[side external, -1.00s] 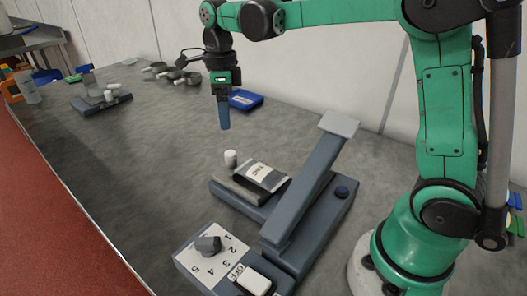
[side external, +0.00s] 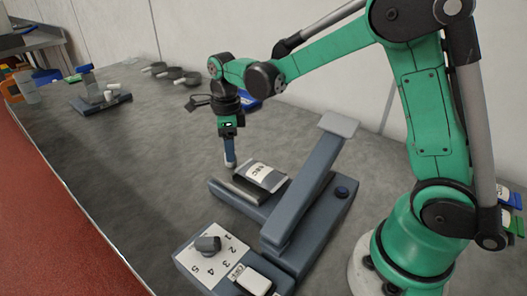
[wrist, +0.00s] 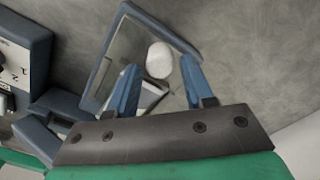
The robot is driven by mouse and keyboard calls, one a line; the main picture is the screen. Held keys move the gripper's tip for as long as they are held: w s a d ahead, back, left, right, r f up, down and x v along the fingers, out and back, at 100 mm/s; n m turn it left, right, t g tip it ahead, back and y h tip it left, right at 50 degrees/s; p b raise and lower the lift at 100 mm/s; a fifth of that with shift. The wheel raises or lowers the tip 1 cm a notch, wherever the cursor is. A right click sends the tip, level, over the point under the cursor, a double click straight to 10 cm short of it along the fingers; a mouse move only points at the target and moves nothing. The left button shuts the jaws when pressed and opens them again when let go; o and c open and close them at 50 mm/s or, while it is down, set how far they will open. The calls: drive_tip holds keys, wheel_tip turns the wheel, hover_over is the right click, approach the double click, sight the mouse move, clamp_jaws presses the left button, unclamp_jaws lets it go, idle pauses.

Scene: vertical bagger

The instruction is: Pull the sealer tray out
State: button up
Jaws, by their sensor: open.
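The sealer tray (side external: 232,199) is a flat blue-grey tray at the left side of the sealer, with a bag (side external: 262,175) lying on it. In the wrist view the tray's raised rim (wrist: 101,62) shows. A white round knob (wrist: 159,60) stands at the tray's end. My gripper (side external: 230,164) points down over the knob and mostly hides it in the side view. In the wrist view my gripper (wrist: 158,64) is open, with one blue finger on each side of the knob. I cannot tell whether the fingers touch it.
The sealer's long arm (side external: 313,180) slopes up to a grey pad, right of the tray. A dial panel (side external: 212,262) with numbers and a white switch is in front. Bare counter (side external: 150,180) lies left of the tray. Several dark pans (side external: 172,75) are at the back.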

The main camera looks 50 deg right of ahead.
drive_tip(key=shift+f, duration=1.05)
clamp_jaws()
idle(0.6)
